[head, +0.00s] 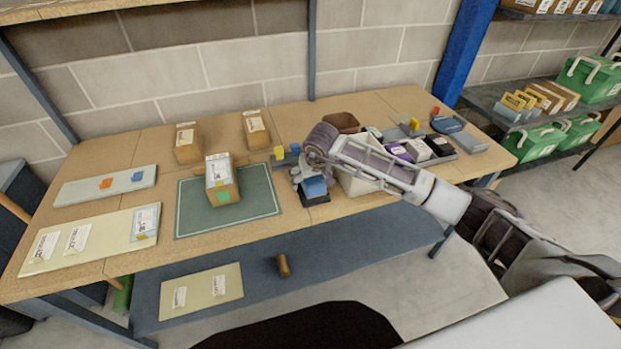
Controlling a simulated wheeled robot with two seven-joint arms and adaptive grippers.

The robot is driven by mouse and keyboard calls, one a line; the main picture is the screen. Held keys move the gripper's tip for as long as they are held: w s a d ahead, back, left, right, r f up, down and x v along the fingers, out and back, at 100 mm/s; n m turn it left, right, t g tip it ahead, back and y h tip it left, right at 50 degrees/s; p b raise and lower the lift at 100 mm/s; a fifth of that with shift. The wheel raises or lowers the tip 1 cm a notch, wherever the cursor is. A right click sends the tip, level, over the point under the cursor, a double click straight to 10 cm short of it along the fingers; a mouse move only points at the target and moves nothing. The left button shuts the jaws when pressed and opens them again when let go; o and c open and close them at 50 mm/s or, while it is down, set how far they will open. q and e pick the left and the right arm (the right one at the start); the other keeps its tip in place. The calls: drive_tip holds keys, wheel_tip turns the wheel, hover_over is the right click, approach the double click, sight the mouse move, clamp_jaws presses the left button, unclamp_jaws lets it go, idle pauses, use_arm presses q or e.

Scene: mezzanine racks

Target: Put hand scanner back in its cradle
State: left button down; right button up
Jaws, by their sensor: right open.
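My right arm reaches in from the right over the workbench (350,112). Its gripper (312,186) points down near the front middle of the bench, with its fingers open beside a small blue block-like thing (315,188). I cannot tell whether they touch it. A small yellow and grey-blue thing (280,153) stands just behind and left of the gripper. Another yellow and grey thing (413,128) stands at the back right. I cannot tell for sure which of these is the hand scanner or its cradle; the arm may hide part of them. My left gripper is not in view.
A carton (222,185) lies on the green mat (262,190) left of the gripper. Two cartons stand behind it. A white bin (355,184) and several dark and purple boxes (418,150) crowd the right side. Flat boards (60,243) lie on the left. A shelf rack stands far right.

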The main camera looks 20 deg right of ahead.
drive_tip(key=shift+v, duration=6)
